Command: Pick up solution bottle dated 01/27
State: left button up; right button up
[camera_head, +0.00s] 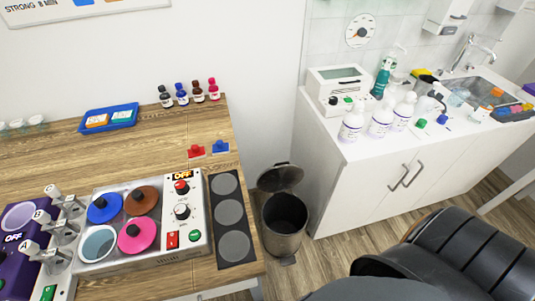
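Three white bottles with printed labels stand in a row on the white counter at the right: the left one (351,124), the middle one (381,120) and the right one (404,112). Their label print is too small to read, so I cannot tell which is dated 01/27. Several small dark bottles with coloured caps stand at the wooden table's back right corner: a black-capped one (165,97), a blue-capped one (181,95), a brown one (198,93) and a pink-capped one (214,91). Their dates are also unreadable. Neither of my grippers is in view.
The wooden table (160,145) holds a blue tray (109,118), a control panel device (187,215) and a dark strip with grey discs (230,212). An open bin (284,218) stands between table and counter (370,190). A black chair (460,255) stands before the counter.

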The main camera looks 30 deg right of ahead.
aim_at(403, 111)
jog(key=j+z, duration=0.1)
jog(key=z, duration=0.4)
jog(key=k+z, duration=0.15)
jog(key=z, duration=0.35)
jog(key=k+z, duration=0.1)
jog(key=z, duration=0.35)
jog(key=k+z, duration=0.1)
jog(key=z, duration=0.4)
jog(key=i+l+u, duration=0.1)
jog(key=u, duration=0.35)
jog(key=i+l+u, duration=0.1)
jog(key=u, duration=0.35)
jog(key=i+l+u, duration=0.1)
jog(key=l, duration=0.35)
jog(key=i+l+u, duration=0.15)
jog(key=l, duration=0.25)
jog(key=i+l+u, duration=0.1)
jog(key=l, duration=0.4)
jog(key=i+l+u, duration=0.1)
jog(key=l, duration=0.35)
jog(key=i+l+u, duration=0.1)
jog(key=l, duration=0.4)
jog(key=i, duration=0.1)
